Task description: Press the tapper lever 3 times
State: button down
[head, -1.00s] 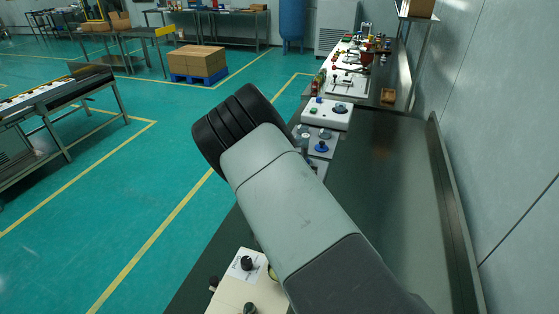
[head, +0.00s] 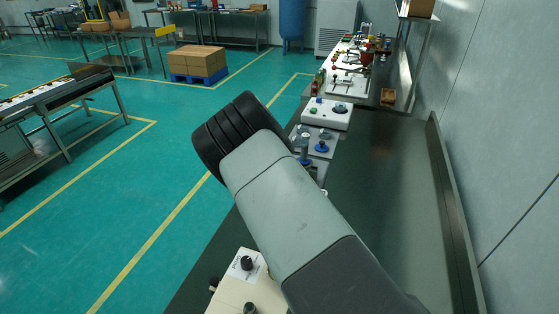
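My arm (head: 285,215) crosses the middle of the head view and covers part of the bench. My gripper is not in sight. I cannot make out the tapper lever; it may be hidden behind my arm. A cream-coloured box (head: 235,295) with dark knobs and a white label shows at the bottom, partly covered by my arm. I cannot tell whether it belongs to the sieve.
A long dark bench (head: 385,215) runs along the right wall, its right part clear. A white box (head: 327,114) and a grey panel with a blue knob (head: 322,147) stand beyond my arm. Boxes on a blue pallet (head: 196,63) are far off.

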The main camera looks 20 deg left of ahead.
jog(key=shift+f, duration=0.2)
dwell(0.5)
jog(key=shift+r, duration=1.65)
jog(key=shift+r, duration=0.1)
jog(key=shift+r, duration=2.45)
notch_tip(320, 180, up, 4)
jog(key=shift+f, duration=0.1)
